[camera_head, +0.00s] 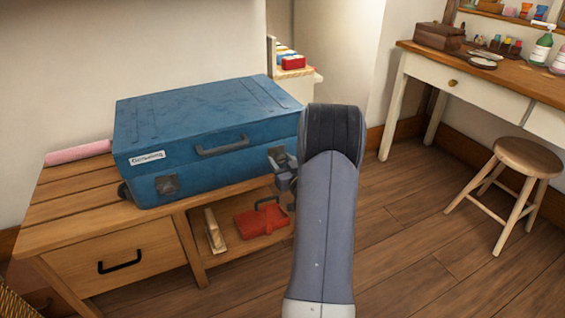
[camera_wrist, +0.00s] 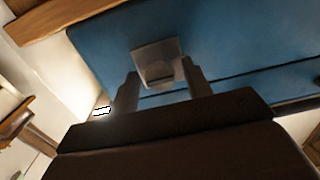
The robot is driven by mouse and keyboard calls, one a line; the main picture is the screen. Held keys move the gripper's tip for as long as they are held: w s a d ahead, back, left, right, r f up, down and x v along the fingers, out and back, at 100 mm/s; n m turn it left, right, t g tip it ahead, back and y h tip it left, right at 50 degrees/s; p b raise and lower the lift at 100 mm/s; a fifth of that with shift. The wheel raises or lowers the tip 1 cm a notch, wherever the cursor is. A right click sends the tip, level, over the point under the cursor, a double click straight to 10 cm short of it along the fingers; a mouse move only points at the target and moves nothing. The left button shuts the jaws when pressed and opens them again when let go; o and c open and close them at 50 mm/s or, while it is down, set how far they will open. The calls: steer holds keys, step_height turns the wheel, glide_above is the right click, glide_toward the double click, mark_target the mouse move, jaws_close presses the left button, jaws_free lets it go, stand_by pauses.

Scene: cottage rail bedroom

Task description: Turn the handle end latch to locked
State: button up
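A blue suitcase (camera_head: 205,125) lies closed on a wooden bench, with a dark carry handle (camera_head: 222,146) on its front. One grey metal latch (camera_head: 166,184) is at the front left. A second latch (camera_head: 277,153) at the front right is partly hidden by my gripper (camera_head: 285,172). In the wrist view, a grey square latch plate with a raised middle part (camera_wrist: 157,64) shows on the blue side. My gripper (camera_wrist: 159,72) is open, with one finger on each side of the latch's lower part. I cannot tell whether the fingers touch it.
The wooden bench (camera_head: 70,215) has a drawer and an open shelf with a red case (camera_head: 262,220). A dressing table (camera_head: 480,85) and a stool (camera_head: 528,158) stand right. Floor between them is clear.

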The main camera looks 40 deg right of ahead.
steer(key=c, duration=0.8)
steer(key=shift+m, duration=0.3)
steer(key=m+p, duration=0.1)
steer(key=m, duration=0.3)
steer(key=shift+r, duration=0.1)
steer(key=m+p, duration=0.2)
steer(key=m, duration=0.2)
steer(key=m+p, duration=0.1)
steer(key=m, duration=0.4)
steer(key=shift+a+p, duration=0.1)
steer(key=shift+p, duration=0.25)
steer(key=m+p, duration=0.1)
steer(key=m, duration=0.3)
steer(key=shift+m, duration=0.3)
